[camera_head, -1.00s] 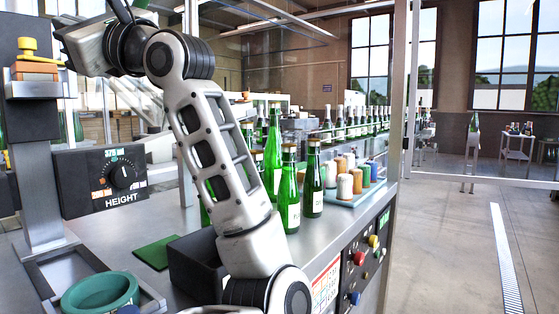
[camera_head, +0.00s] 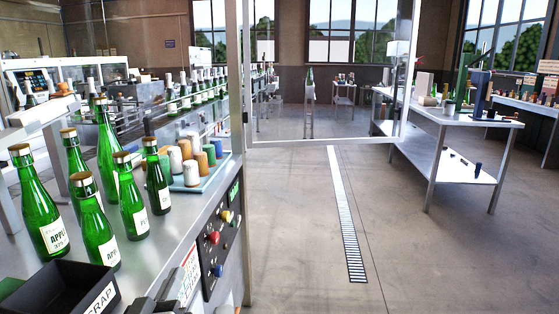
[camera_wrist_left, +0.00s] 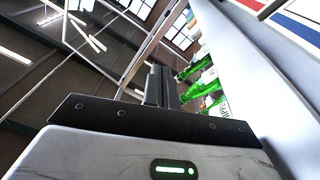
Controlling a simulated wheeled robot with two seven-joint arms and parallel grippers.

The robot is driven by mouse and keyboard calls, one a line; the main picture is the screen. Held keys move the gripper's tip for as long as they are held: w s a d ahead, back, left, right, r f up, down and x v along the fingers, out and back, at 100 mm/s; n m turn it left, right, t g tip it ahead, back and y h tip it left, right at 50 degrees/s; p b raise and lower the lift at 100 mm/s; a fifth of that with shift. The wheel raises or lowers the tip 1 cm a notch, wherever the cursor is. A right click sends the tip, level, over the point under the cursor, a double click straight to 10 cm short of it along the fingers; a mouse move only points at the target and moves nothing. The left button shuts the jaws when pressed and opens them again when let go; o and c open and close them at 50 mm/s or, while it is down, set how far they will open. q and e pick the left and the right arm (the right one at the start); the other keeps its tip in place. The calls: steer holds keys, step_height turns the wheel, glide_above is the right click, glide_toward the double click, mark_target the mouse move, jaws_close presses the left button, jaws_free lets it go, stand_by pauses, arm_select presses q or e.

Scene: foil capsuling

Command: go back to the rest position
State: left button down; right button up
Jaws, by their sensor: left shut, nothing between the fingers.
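My left gripper (camera_wrist_left: 160,85) shows in the left wrist view. Its dark fingers are together with nothing between them. Green bottles (camera_wrist_left: 203,88) show beyond the fingers, to their right, apart from them. In the head view only a small dark part at the bottom edge, beside the scrap bin, may belong to my left arm; its fingers cannot be made out there. My right gripper is in neither view.
Several green bottles (camera_head: 100,232) stand on the bench at left, near a black scrap bin (camera_head: 68,286) and a tray (camera_head: 205,178) of coloured capsules. A control panel (camera_head: 218,240) faces the aisle. The floor (camera_head: 300,230) is clear; a worktable (camera_head: 440,118) stands at right.

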arm_select(q)
steer(key=s+d+f+m+g+p, duration=0.2)
steer(key=s+f+g, duration=0.3)
steer(key=s+f, duration=0.5)
steer(key=s+d+f+m+g+p, duration=0.1)
steer(key=s+f+g, duration=0.4)
steer(key=s+f, duration=0.5)
steer(key=m+p, duration=0.1)
steer(key=m, duration=0.1)
steer(key=shift+s+d+f+m+h, duration=0.35)
steer(key=shift+s+d+m+h, duration=0.05)
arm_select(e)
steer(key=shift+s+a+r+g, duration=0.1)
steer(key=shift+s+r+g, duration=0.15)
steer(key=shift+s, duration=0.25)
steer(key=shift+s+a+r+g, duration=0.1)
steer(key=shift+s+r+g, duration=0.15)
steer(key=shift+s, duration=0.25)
